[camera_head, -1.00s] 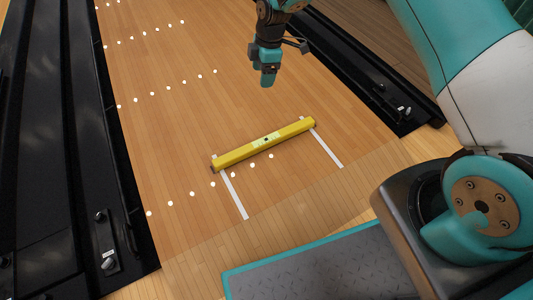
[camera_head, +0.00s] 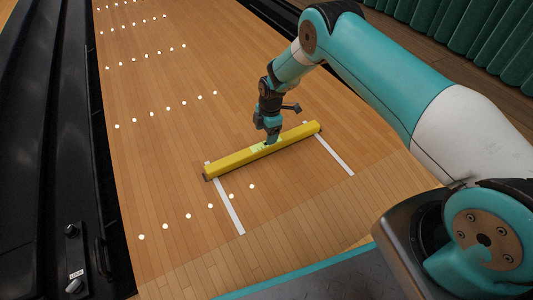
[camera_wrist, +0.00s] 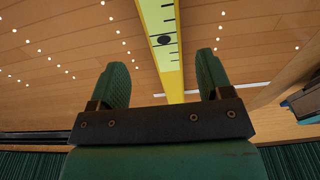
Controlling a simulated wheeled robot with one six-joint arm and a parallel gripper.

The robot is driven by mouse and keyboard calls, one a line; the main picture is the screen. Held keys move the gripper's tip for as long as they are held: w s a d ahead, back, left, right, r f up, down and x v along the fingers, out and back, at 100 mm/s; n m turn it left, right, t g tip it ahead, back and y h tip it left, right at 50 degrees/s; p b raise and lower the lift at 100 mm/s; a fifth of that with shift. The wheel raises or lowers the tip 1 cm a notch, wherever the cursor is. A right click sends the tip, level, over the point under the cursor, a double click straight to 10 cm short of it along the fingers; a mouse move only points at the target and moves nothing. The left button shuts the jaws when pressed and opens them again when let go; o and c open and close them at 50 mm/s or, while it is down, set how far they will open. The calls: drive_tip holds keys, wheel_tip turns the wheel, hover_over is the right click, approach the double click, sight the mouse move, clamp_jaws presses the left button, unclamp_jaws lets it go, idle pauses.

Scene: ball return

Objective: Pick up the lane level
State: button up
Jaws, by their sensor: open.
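The lane level is a long yellow bar (camera_head: 228,160) lying across the wooden lane, between two white tape strips. It also shows in the wrist view (camera_wrist: 168,65), running between my fingers, with black tick marks and a dark round spot on a pale yellow band. My gripper (camera_head: 273,141) is at the middle of the level. In the wrist view my gripper (camera_wrist: 162,75) is open, one finger on each side of the bar with gaps visible. The fingertips and the middle of the bar are partly hidden in the head view.
White tape strips (camera_head: 229,205) lie near the level's ends. Rows of white dots mark the lane. A black gutter (camera_head: 50,150) with a labelled knob (camera_head: 74,286) runs along the left. A green curtain (camera_head: 490,45) hangs at the back right. The lane around the level is clear.

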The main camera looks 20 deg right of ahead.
sight(266, 146)
drive_tip(key=shift+s+a+f+b, duration=0.1)
drive_tip(key=shift+s+f+b, duration=0.05)
drive_tip(key=shift+f+b, duration=1.4)
drive_tip(key=shift+s+a+f+b, duration=0.1)
drive_tip(key=shift+f+b, duration=0.9)
drive_tip(key=shift+f, duration=1)
drive_tip(key=shift+r, duration=0.1)
drive_tip(key=c, duration=1.3)
drive_tip(key=shift+r, duration=0.15)
